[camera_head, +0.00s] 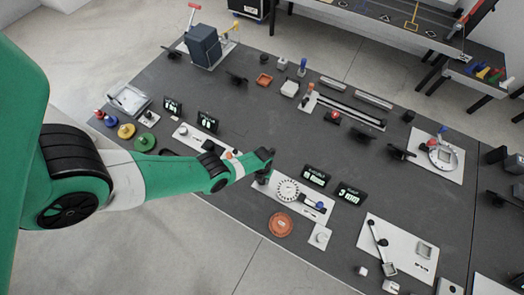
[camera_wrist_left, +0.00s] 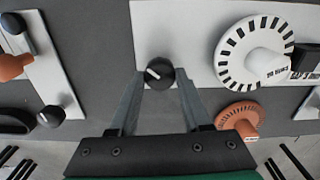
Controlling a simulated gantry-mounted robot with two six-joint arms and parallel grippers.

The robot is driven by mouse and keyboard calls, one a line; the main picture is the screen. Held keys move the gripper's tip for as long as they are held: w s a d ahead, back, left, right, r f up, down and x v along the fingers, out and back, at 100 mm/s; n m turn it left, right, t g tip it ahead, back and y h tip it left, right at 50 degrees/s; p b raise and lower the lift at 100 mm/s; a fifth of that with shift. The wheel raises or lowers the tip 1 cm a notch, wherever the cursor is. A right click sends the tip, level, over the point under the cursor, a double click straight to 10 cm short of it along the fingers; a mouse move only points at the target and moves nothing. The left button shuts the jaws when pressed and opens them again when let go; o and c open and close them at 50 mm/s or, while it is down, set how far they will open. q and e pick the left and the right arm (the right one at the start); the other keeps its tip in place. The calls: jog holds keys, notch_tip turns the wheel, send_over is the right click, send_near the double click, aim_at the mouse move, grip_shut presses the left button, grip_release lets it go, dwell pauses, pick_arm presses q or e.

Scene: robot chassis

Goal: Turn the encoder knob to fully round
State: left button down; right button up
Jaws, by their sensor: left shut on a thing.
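The encoder knob (camera_wrist_left: 159,73) is a small round black knob with a white pointer line, near the corner of a white panel (camera_wrist_left: 180,20). My left gripper (camera_wrist_left: 160,78) is shut on it, with one finger on each side. The pointer line slants toward the upper left in the wrist view. A white dial disc (camera_wrist_left: 236,62) with black ticks around its rim sits on the same panel, to the right of the knob. In the head view my left gripper (camera_head: 265,162) reaches the left end of this panel (camera_head: 313,212), and my wrist and fingers mostly hide the knob. My right gripper is out of view.
Two small black displays (camera_head: 315,177) with white text stand behind the panel. A round orange part (camera_head: 281,225) lies in front of it. Another white panel (camera_wrist_left: 55,75) with a black knob (camera_wrist_left: 51,116) is at left in the wrist view. Several other fixtures spread over the dark table.

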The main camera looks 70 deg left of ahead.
pick_arm(q)
jog(key=shift+m, duration=0.8)
jog(key=shift+c, duration=1.8)
grip_release()
notch_tip(320, 180, up, 12)
jog(key=p, duration=1.1)
jog(key=shift+f+p, duration=0.2)
jog(key=shift+p, duration=0.15)
